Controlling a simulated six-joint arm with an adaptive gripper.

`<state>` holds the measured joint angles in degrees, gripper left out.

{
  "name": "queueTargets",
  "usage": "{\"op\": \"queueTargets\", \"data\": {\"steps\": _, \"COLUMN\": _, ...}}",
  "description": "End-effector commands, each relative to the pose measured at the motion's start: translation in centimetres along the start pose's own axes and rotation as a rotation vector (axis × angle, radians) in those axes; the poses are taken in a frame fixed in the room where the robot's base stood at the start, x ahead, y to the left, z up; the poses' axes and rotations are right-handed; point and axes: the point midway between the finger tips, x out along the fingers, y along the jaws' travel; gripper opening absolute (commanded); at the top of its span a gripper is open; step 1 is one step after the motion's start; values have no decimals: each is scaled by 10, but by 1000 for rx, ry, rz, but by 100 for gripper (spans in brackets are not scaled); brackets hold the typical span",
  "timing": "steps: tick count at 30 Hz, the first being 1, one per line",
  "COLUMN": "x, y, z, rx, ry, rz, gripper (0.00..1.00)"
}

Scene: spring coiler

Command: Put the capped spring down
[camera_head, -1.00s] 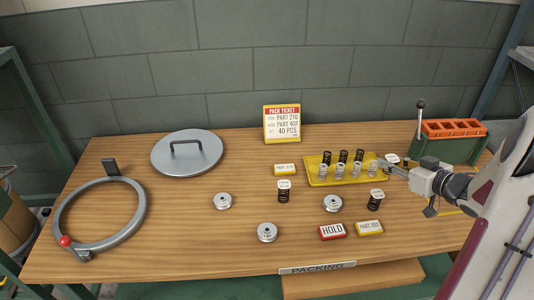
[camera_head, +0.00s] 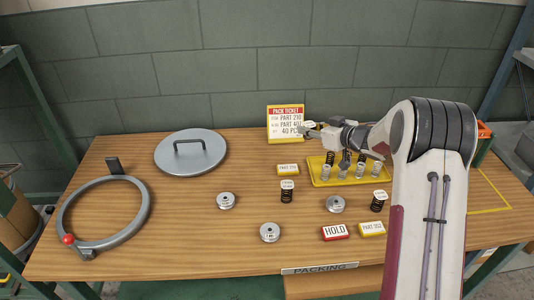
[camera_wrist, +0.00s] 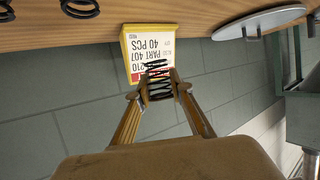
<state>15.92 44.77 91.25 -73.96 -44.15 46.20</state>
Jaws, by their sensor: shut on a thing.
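My gripper (camera_wrist: 160,92) is shut on a dark coil spring (camera_wrist: 157,72), which shows between the fingertips in the wrist view. In the head view my gripper (camera_head: 306,131) is at the back of the table, in front of the pack ticket (camera_head: 284,112) and above the tray's far left side. A small white top (camera_head: 309,124) shows at its fingertips, apparently the held spring's cap. Two other dark springs with white caps stand upright on the table, one left of the tray (camera_head: 287,191) and one at its front right (camera_head: 379,200).
A yellow tray (camera_head: 318,179) holds several springs. Grey discs (camera_head: 226,200), (camera_head: 270,232), (camera_head: 335,204), a red HOLD card (camera_head: 335,233) and yellow part cards (camera_head: 287,169), (camera_head: 372,229) lie around. A grey lid (camera_head: 190,152) and ring (camera_head: 64,208) occupy the left. The front left centre is bare.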

Motion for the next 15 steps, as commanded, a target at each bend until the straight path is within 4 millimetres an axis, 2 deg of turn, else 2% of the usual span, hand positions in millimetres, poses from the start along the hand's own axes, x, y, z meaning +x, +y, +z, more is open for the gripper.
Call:
{"op": "queueTargets", "data": {"steps": 1, "x": 13, "y": -11, "z": -6, "rx": -6, "ry": 1, "rz": -14, "gripper": 1}}
{"op": "queueTargets", "data": {"steps": 6, "x": 50, "y": -44, "z": -24, "rx": -17, "ry": 1, "rz": -42, "gripper": 1}}
{"op": "queueTargets", "data": {"steps": 9, "x": 67, "y": -61, "z": -33, "rx": -24, "ry": 1, "rz": -56, "gripper": 1}}
{"op": "queueTargets", "data": {"steps": 15, "x": 89, "y": -84, "z": -44, "rx": -30, "ry": 1, "rz": -73, "gripper": 1}}
